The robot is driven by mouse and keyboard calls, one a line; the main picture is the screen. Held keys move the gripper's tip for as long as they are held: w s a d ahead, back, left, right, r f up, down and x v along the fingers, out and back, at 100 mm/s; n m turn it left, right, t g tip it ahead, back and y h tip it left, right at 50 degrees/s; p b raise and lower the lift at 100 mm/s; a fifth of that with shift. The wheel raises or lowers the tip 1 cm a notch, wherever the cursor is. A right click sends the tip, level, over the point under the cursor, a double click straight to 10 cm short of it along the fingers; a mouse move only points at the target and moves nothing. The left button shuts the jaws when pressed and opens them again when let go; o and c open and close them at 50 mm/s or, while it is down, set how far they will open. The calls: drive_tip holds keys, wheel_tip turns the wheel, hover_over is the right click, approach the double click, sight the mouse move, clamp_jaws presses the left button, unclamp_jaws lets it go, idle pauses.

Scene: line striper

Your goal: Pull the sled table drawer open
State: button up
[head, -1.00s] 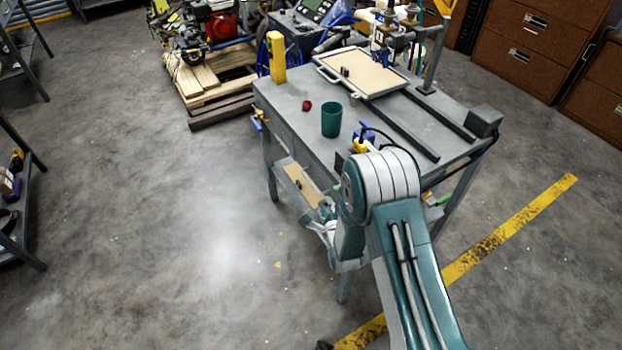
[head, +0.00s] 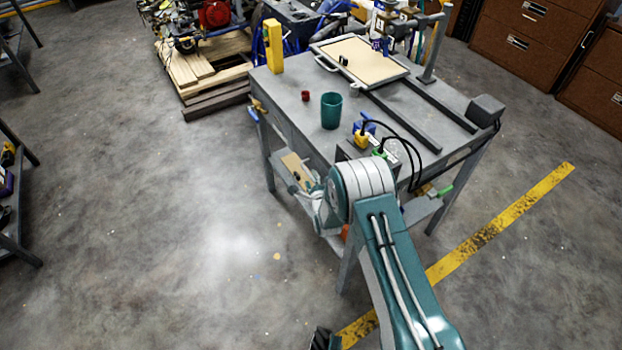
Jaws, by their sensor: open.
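The grey metal sled table (head: 300,118) stands in the middle of the head view. A sled tray (head: 368,57) with a beige board lies at its far end. The table's left-facing side (head: 288,127) runs below the top; I cannot make out the drawer's handle there, and its near end is behind my arm. No open drawer is visible. My arm bends at the near corner of the table. My gripper (head: 311,186) is mostly hidden beyond the wrist, low beside the table's left side. It is open, and I see nothing held.
A teal cup (head: 331,110), a small red cup (head: 305,96) and a yellow block (head: 273,46) stand on the table. Cabled plugs (head: 368,134) are at the near edge. A lower shelf holds a tan board (head: 297,170).

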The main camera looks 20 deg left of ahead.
drive_tip(key=shift+w, duration=0.25)
drive_tip(key=shift+w+d, duration=0.1)
drive_tip(key=shift+d, duration=0.15)
drive_tip(key=shift+a, duration=0.1)
clamp_jaws()
drive_tip(key=shift+a, duration=0.1)
drive_tip(key=s+a, duration=2)
drive_tip(key=s, duration=0.3)
drive_tip(key=shift+s, duration=0.35)
drive_tip(key=shift+f, duration=0.1)
unclamp_jaws()
